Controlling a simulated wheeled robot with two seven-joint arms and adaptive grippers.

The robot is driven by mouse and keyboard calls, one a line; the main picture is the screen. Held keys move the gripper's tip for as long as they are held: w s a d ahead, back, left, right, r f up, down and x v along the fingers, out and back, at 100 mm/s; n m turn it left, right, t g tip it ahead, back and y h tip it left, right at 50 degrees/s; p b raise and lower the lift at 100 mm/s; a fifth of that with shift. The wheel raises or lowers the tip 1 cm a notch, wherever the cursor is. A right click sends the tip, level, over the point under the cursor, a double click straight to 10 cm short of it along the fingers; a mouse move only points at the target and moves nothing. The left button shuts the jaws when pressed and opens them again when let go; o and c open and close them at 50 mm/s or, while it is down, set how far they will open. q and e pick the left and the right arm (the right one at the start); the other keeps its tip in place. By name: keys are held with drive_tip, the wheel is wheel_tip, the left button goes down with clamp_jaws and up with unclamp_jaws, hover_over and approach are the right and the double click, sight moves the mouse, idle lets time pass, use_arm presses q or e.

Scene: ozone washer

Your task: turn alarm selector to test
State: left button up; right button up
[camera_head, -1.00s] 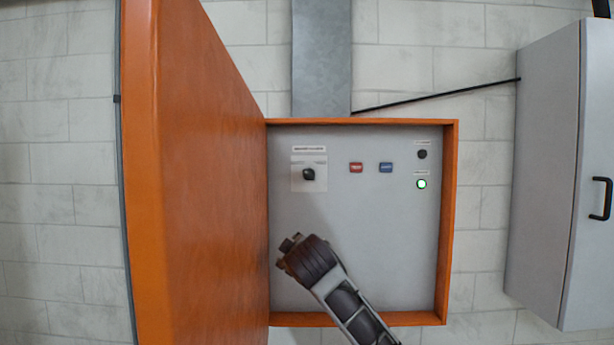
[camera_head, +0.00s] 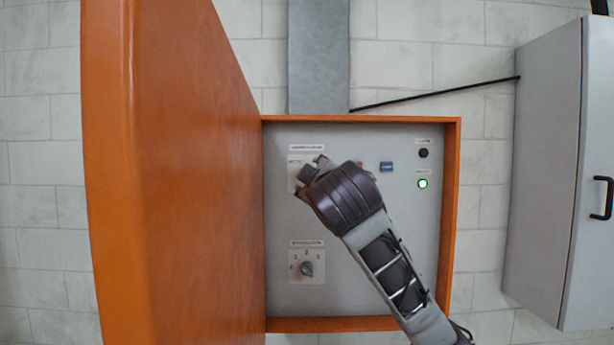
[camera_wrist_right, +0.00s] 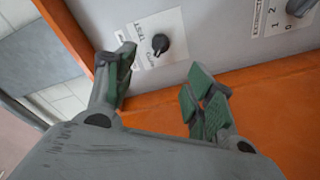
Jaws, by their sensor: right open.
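The alarm selector is a black knob (camera_wrist_right: 163,45) on a white plate lettered TEST, in the right wrist view. In the head view its plate (camera_head: 292,168) is at the panel's upper left, mostly hidden behind my right gripper. My right gripper (camera_head: 312,172) is in front of that plate. In the wrist view its two green fingers (camera_wrist_right: 162,82) are spread, with the knob beyond the gap between them. No contact with the knob shows. My left gripper is not in view.
A second selector (camera_head: 307,269) with numbers sits lower left. A blue button (camera_head: 386,167), a black button (camera_head: 423,153) and a lit green lamp (camera_head: 422,184) are to the right. The open orange door (camera_head: 190,180) stands left, beside the box. The panel's lower right is partly covered by my arm.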

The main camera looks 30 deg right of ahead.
drive_tip(key=shift+p+x, duration=1.85)
drive_tip(key=shift+x, duration=5.05)
drive_tip(key=c, duration=1)
drive_tip(key=shift+f, duration=0.1)
drive_tip(key=shift+c, duration=0.2)
